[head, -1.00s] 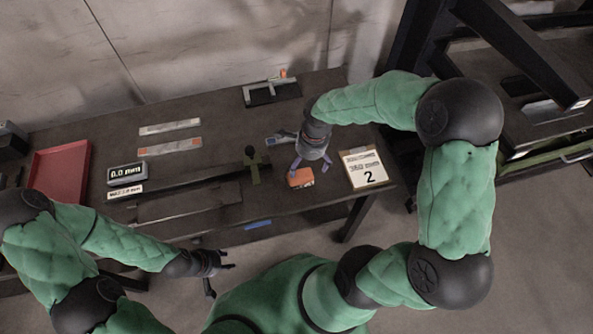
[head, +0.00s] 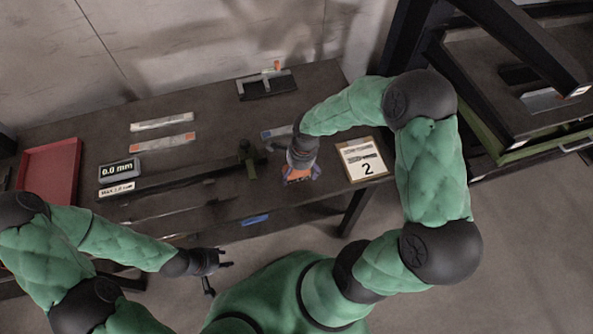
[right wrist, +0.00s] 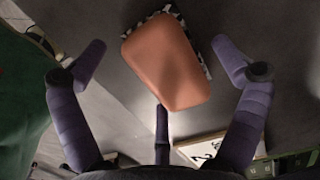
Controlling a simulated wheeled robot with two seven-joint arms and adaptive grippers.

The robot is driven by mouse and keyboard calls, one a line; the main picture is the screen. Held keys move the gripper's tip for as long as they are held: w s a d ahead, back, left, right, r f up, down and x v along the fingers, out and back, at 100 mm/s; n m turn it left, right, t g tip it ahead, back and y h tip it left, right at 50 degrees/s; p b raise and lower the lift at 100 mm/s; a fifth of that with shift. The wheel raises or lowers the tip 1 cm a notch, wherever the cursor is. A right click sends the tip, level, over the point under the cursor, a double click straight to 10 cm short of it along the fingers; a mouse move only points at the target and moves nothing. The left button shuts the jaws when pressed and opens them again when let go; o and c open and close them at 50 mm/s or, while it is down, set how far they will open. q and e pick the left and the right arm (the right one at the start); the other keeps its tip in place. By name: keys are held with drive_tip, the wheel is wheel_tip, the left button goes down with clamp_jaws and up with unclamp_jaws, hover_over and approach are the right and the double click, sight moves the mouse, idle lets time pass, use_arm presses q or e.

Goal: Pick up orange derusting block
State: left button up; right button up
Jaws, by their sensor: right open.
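The orange derusting block (head: 298,176) lies on the dark table near its front right part, mostly hidden under my right gripper (head: 300,174) in the head view. In the right wrist view the orange block (right wrist: 166,62) lies tilted between the spread purple fingers of my right gripper (right wrist: 160,75), with a black-and-white patterned edge showing around it. The fingers stand apart from the block at its sides and do not visibly grip it. My left gripper (head: 222,268) is in front of the table, its fingers spread, holding nothing visible.
A clipboard (head: 361,160) marked 2 lies right of the block. A dark green fixture (head: 247,158) stands left of it on a long dark rail. A red tray (head: 48,170), a 0.0 mm display (head: 119,171) and metal strips (head: 162,143) lie further left. A blue item (head: 255,220) is at the front edge.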

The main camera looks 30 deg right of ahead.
drive_tip(key=c, duration=1.3)
drive_tip(key=shift+r, duration=0.1)
drive_tip(key=shift+r, duration=0.5)
wheel_tip(320, 180, up, 2)
drive_tip(key=shift+r+p, duration=0.2)
drive_tip(key=shift+p, duration=0.35)
drive_tip(key=s+r+p, duration=0.1)
drive_tip(key=s+r, duration=0.1)
drive_tip(key=r, duration=0.1)
drive_tip(key=s+r, duration=0.3)
drive_tip(key=shift+s+d+r+p, duration=0.1)
drive_tip(key=shift+s+r+p, duration=0.1)
drive_tip(key=shift+p, duration=0.2)
drive_tip(key=s+r, duration=0.1)
drive_tip(key=s, duration=0.2)
drive_tip(key=s+r+p, duration=0.1)
drive_tip(key=s, duration=0.1)
drive_tip(key=s+r, duration=0.1)
drive_tip(key=s, duration=0.2)
drive_tip(key=shift+s+d, duration=0.1)
drive_tip(key=shift+s, duration=0.25)
drive_tip(key=shift+c, duration=0.2)
